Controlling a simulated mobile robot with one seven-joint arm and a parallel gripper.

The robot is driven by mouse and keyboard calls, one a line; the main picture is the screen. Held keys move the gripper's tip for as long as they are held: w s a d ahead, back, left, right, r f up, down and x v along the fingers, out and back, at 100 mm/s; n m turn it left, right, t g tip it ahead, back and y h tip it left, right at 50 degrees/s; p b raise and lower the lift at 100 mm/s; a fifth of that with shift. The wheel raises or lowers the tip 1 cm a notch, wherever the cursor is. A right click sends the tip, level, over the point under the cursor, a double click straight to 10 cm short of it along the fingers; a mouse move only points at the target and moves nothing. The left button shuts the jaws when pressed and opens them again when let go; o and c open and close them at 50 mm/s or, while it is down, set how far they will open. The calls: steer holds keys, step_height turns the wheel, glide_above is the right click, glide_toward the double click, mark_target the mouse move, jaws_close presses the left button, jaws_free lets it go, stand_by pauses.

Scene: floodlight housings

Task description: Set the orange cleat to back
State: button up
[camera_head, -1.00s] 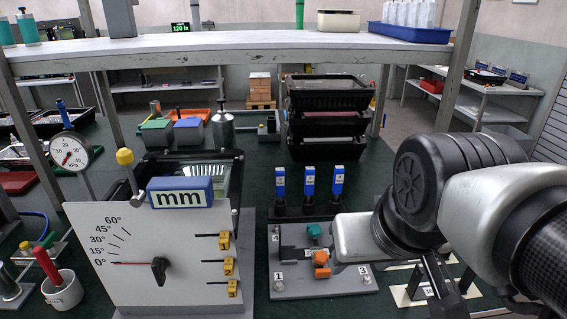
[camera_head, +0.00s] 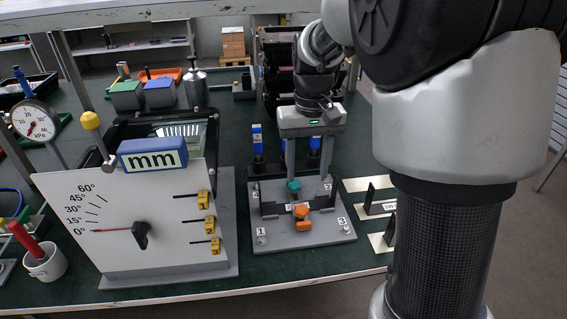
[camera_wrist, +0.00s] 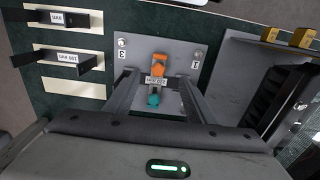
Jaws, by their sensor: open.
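In the wrist view the orange cleat (camera_wrist: 159,65) lies beyond a small label. A teal cleat (camera_head: 294,186) stands behind it on the same plate, and it shows nearer to me in the wrist view (camera_wrist: 154,100). My gripper (camera_head: 308,178) points down over the back of the plate. Its two fingers are spread, with the teal cleat seen between them and nothing held. Whether the fingertips touch the plate is unclear.
A white angle panel (camera_head: 125,235) with yellow clips and a blue "mm" block (camera_head: 152,153) stands left of the plate. Blue-topped posts (camera_head: 257,140) stand behind the plate. Labelled black brackets (camera_head: 378,198) lie to the right. The plate's near side is clear.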

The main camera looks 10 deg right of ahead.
mark_target(304, 223)
step_height(304, 223, down, 17)
steer(key=b, duration=0.4)
steer(key=shift+f, duration=0.15)
